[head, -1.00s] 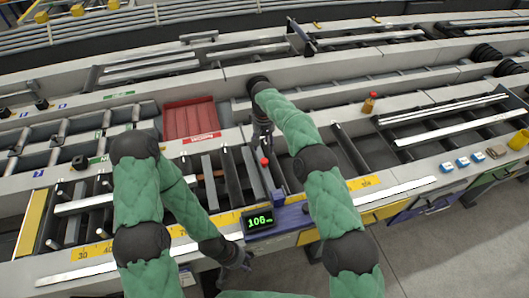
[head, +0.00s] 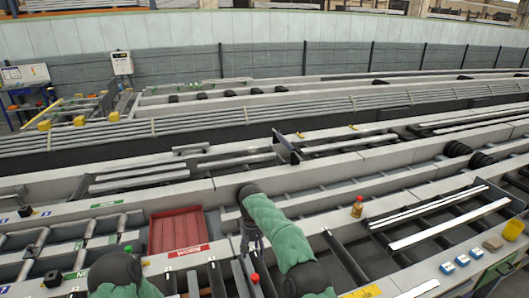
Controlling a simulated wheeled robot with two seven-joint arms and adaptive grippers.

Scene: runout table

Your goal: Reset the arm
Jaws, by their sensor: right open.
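My right arm, in a green quilted sleeve, comes up from the bottom middle and bends over at a black joint. Its dark gripper (head: 251,243) hangs down from there over the runout table (head: 224,190), to the right of a red tray. It is open, and I see nothing held in it. A red-topped button (head: 255,278) is just below it in the picture. Only a dark joint and some green sleeve of my left arm show at the bottom left. My left gripper is out of the picture.
The red tray (head: 177,229) sits left of my right gripper. An orange bottle (head: 357,207) stands on the ledge to the right. Long metal bars (head: 425,205) lie on a rack at the right. Several small blue-and-white blocks (head: 447,267) sit at the lower right.

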